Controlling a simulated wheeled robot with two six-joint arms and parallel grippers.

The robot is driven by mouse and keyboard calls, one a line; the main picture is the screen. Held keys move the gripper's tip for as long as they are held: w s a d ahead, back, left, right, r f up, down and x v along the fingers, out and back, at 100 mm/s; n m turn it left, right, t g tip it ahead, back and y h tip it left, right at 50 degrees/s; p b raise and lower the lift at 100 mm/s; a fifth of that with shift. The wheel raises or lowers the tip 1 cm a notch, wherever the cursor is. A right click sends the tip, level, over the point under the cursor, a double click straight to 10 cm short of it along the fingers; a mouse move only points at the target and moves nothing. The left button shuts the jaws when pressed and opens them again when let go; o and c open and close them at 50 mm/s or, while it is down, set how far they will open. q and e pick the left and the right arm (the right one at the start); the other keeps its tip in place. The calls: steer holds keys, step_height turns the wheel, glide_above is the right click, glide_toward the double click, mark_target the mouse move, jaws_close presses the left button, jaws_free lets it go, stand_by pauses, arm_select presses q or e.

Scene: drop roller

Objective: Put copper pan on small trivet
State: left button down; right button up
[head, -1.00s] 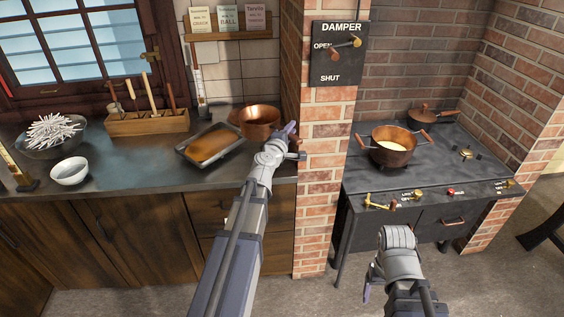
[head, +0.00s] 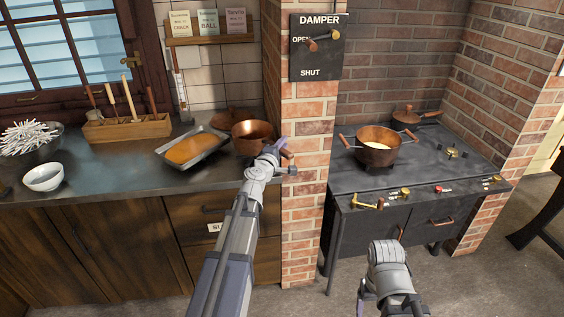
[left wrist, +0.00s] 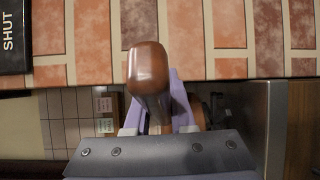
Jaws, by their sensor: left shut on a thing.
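The copper pan (head: 250,143) is at the right end of the left counter, close to the brick pillar. My left gripper (head: 284,150) is shut on its brown handle, which also shows between the purple fingers in the left wrist view (left wrist: 148,72). I cannot tell whether the pan touches the counter. A small dark stand with brass parts (head: 453,152) on the right of the stove top looks like the small trivet. My right gripper (head: 366,291) is low in front of the stove; its jaws are too hidden to read.
The brick pillar (head: 307,180) stands between counter and stove. A two-handled copper pot (head: 377,157) with pale contents is on the stove, with a smaller lidded pan (head: 408,116) behind. A tray (head: 192,146) lies left of the copper pan. The stove's front right is fairly clear.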

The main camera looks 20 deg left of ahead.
arm_select(q)
step_height(320, 180, down, 4)
steer(key=b, duration=0.3)
steer(key=shift+r, duration=0.2)
steer(key=shift+b, duration=0.3)
steer(key=shift+f, duration=0.2)
steer(key=c, duration=0.8)
jaws_free()
steer(key=shift+r, duration=0.1)
steer(key=shift+o, duration=0.2)
